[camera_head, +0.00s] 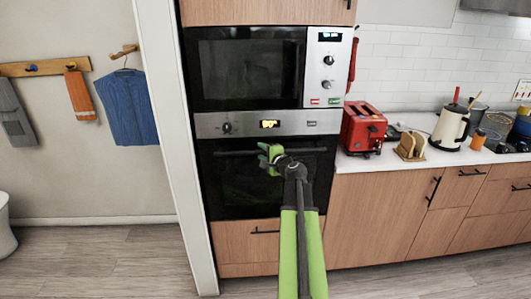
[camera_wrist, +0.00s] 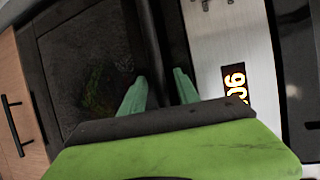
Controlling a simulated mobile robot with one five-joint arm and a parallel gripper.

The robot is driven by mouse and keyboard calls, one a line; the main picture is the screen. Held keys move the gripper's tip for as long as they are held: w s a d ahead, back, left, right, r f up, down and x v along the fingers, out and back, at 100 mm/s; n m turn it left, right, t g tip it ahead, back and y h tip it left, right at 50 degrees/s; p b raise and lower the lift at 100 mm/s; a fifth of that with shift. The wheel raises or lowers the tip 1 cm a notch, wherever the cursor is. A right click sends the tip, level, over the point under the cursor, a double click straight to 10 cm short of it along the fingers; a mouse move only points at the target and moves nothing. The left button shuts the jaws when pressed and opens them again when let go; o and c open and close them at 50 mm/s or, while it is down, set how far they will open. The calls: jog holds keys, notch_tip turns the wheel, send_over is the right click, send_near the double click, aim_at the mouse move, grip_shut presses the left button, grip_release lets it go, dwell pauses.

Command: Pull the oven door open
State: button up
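The oven door (camera_head: 235,185) is black glass and looks shut, flush below the steel control panel (camera_head: 268,123). Its dark bar handle (camera_head: 232,153) runs across the top of the door. My gripper (camera_head: 267,158) is at the handle, a little right of the door's middle. In the wrist view, the door glass (camera_wrist: 85,70) is left of the handle (camera_wrist: 150,35) and the panel (camera_wrist: 215,50) is right of it. The two green fingers of my gripper (camera_wrist: 160,88) stand apart, one on each side of the bar. I cannot tell whether they touch it.
A microwave (camera_head: 248,70) sits above the oven, a wooden drawer (camera_head: 240,240) below. A counter (camera_head: 430,155) with a red toaster (camera_head: 362,128) is at the right. A white wall edge (camera_head: 170,130) borders the oven's left. Floor is visible in front.

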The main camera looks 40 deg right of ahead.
jog(key=shift+s+d, duration=0.35)
jog(key=c, duration=0.4)
jog(key=shift+d, duration=0.1)
jog(key=c, duration=0.4)
grip_shut()
jog(key=shift+s+d, duration=0.1)
jog(key=shift+d, duration=0.1)
